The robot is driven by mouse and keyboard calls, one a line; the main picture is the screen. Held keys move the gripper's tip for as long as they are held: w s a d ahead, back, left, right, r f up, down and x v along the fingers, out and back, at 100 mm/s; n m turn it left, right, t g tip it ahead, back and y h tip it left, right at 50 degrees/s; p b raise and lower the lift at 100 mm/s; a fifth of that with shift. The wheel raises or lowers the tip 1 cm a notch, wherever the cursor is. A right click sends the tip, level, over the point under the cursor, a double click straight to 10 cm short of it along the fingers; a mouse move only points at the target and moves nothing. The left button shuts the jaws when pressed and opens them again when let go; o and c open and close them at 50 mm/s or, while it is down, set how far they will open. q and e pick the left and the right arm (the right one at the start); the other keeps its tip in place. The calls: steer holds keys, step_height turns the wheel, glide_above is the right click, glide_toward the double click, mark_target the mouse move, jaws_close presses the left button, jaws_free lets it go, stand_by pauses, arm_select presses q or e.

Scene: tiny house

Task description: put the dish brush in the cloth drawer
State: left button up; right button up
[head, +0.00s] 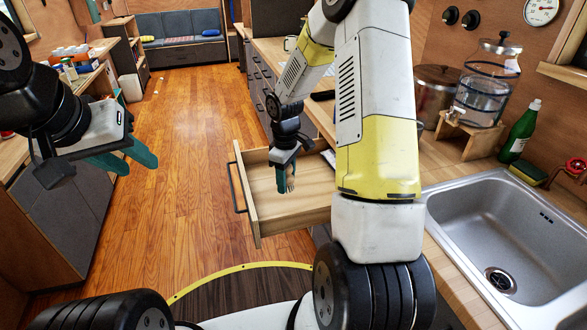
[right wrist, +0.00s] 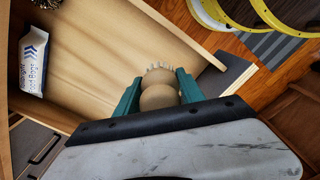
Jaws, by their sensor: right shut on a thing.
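The dish brush (right wrist: 159,97), with a round wooden head and short pale bristles, is between the green fingers of my right gripper (right wrist: 157,88). In the head view my right gripper (head: 284,182) points down over the open wooden drawer (head: 262,200), with a small part of the brush (head: 291,184) showing at its fingers. The brush is over the drawer's inside; I cannot tell whether it touches the bottom. My left gripper (head: 125,160) is open and empty, over the floor at the left, away from the drawer.
A white and blue packet (right wrist: 34,62) and a dark metallic scrubber (right wrist: 46,3) lie in the drawer. At the right are the sink (head: 500,225), a green bottle (head: 520,132) and a glass dispenser (head: 485,95). The wooden floor (head: 190,110) beyond the drawer is clear.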

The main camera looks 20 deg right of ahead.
mark_target(286, 207)
steer(key=n, duration=0.1)
steer(key=w+n, duration=0.1)
steer(key=n, duration=0.2)
steer(key=shift+w+f+n, duration=0.2)
steer(key=shift+w+n, duration=0.05)
steer(key=shift+n, duration=0.15)
steer(key=n, duration=0.1)
steer(key=w+n, duration=0.1)
steer(key=n, duration=0.1)
steer(key=shift+d+f, duration=0.15)
steer(key=shift+d, duration=0.05)
steer(key=shift+n, duration=0.4)
step_height(286, 207, down, 10)
steer(key=shift+r, duration=0.1)
steer(key=o, duration=1.4)
steer(key=shift+f, duration=0.2)
steer(key=shift+r, duration=0.1)
